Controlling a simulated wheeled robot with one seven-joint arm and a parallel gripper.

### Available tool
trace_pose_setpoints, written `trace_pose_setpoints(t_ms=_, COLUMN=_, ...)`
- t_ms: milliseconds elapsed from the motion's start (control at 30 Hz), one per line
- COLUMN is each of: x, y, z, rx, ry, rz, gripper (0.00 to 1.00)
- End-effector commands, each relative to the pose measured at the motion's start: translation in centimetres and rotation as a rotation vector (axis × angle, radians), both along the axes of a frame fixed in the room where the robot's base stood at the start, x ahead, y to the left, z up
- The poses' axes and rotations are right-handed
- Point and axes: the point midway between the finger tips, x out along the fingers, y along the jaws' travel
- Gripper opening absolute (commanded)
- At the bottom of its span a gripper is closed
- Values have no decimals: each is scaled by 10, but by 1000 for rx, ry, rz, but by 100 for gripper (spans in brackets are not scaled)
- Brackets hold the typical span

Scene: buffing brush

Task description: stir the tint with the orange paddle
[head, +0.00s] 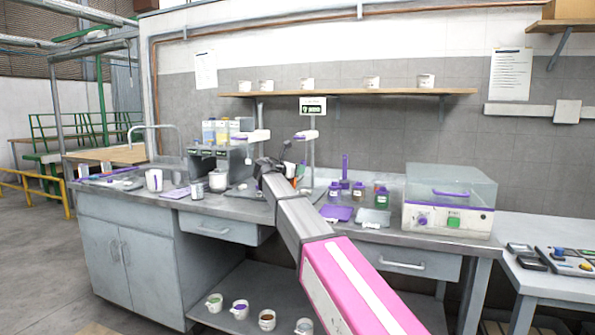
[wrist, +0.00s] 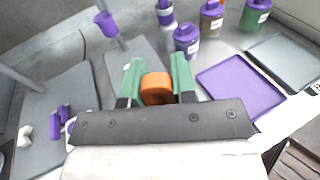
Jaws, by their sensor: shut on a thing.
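My gripper (wrist: 156,82) has green fingers, shut on an orange block-like piece, the visible part of the orange paddle (wrist: 156,90). The rest of the paddle is hidden below the fingers. In the head view my gripper is small and partly hidden by my arm, over the middle of the bench, with a bit of orange (head: 290,169) beside it. I cannot tell which vessel holds the tint. Small bottles with purple and green parts stand beyond the gripper, including a purple one (wrist: 186,38) and a green one (wrist: 255,14).
A purple tray (wrist: 240,88) and a grey tray (wrist: 285,58) lie right of the gripper. A clear-lidded box (head: 450,200) stands at the bench's right. A white mug (head: 154,180) stands left. Cups with coloured contents, one green (head: 214,302), stand on the low shelf.

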Motion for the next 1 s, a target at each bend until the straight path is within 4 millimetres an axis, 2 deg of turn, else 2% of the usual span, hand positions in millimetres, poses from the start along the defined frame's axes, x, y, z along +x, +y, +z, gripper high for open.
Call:
trace_pose_setpoints(t_ms=433, x=0, y=0, z=4, rx=0, ry=-1, rz=0, gripper=1)
trace_pose_setpoints(t_ms=1000, x=4, y=-3, z=41, rx=1, ry=-1, rz=0, gripper=1)
